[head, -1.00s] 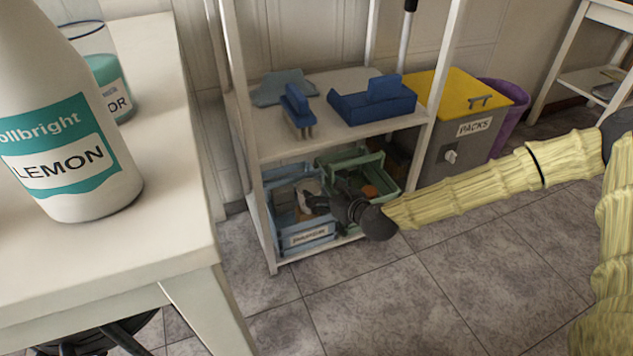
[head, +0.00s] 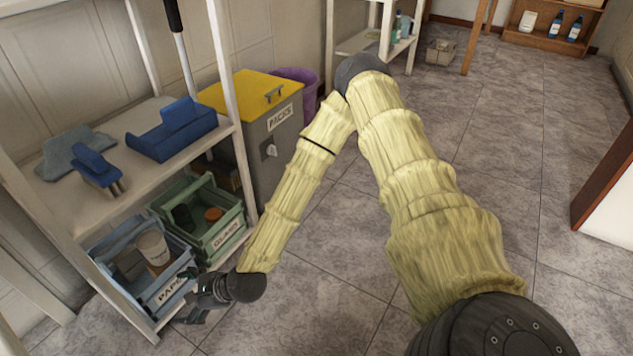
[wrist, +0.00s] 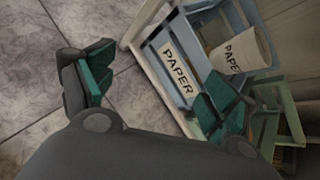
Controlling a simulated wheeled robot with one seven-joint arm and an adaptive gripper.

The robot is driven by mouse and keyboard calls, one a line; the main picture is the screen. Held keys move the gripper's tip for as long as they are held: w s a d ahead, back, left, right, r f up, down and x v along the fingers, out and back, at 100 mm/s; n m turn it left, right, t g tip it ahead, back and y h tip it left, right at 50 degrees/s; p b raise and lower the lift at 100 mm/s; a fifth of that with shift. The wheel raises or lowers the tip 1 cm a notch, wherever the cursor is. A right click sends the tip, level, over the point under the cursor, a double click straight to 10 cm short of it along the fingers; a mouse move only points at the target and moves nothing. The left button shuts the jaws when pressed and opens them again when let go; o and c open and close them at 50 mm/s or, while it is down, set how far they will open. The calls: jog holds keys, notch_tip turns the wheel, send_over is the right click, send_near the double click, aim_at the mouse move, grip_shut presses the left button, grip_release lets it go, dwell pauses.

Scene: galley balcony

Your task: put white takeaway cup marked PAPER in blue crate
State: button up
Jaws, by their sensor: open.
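The white takeaway cup (head: 152,247) stands inside the blue crate (head: 172,294) on the low shelf. In the wrist view the cup (wrist: 242,52) shows the print PAPE, its end cut off from sight. The crate (wrist: 205,24) carries a white PAPER label there. My gripper (head: 190,308) is outside the crate, in front of its labelled side. In the wrist view my gripper (wrist: 155,95) has its two green-padded fingers wide apart, with only floor and crate edge between them. It holds nothing and is apart from the cup.
A green crate (head: 222,240) marked GLASS stands beside the blue one, with a brown item in it. Blue tools lie on the shelf above (head: 125,130). A grey bin with a yellow lid (head: 240,92) stands behind. The tiled floor at right is clear.

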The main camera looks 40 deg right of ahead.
jog(key=s+d+f+n+g+h, duration=0.1)
jog(key=s+d+f+n+g, duration=0.1)
jog(key=s, duration=0.6)
jog(key=s+d+f+n+g+h, duration=0.2)
jog(key=s+d+f+n, duration=0.2)
jog(key=s+f+n, duration=0.3)
jog(key=s+d+f+n+g+h, duration=0.1)
jog(key=s+d+f+n+g, duration=0.2)
jog(key=s+n, duration=0.4)
jog(key=shift+s+d+f+n, duration=0.15)
jog(key=shift+s+d+f, duration=0.1)
jog(key=shift+s, duration=0.25)
jog(key=shift+s+d+f+n, duration=0.15)
jog(key=shift+s+f, duration=0.15)
jog(key=shift+s, duration=0.25)
jog(key=shift+s+d+f+n, duration=0.1)
jog(key=shift+s+d+f, duration=0.15)
jog(key=shift+s, duration=0.25)
jog(key=s+d+n+h, duration=0.1)
jog(key=d, duration=0.1)
jog(key=s+d+n, duration=0.2)
jog(key=s+d+n+g+h, duration=0.1)
jog(key=d+n, duration=0.1)
jog(key=shift+s+d+r+h, duration=0.1)
jog(key=shift+s+d+h, duration=0.1)
jog(key=shift+d+h, duration=0.15)
jog(key=shift+s+d+n, duration=0.2)
jog(key=shift+d+n, duration=0.1)
jog(key=shift+d, duration=0.2)
